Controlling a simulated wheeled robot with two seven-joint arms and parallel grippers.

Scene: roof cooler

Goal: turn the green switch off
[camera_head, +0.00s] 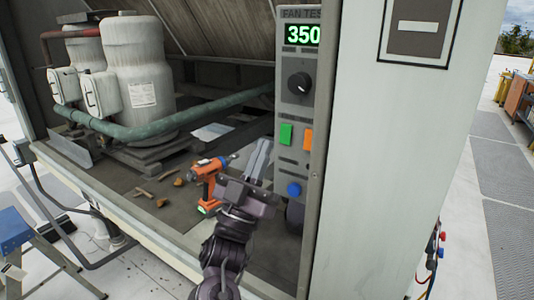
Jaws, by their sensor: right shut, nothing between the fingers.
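The green switch (286,134) is on the grey control panel (292,106), left of an orange switch (308,139) and above a blue round button (294,189). The panel's display (303,34) reads 350 in green, with a black knob (299,83) below it. My right gripper (264,143) is shut and empty. Its fingers point up, just left of the panel and slightly below the green switch. I cannot tell how far its tips are from the panel. My left gripper is not in view.
An orange drill (207,177) stands on the cabinet floor left of my right gripper, near small brown pieces. White tanks (140,70) and a green pipe (165,127) fill the left. A white cabinet wall (390,170) stands right of the panel.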

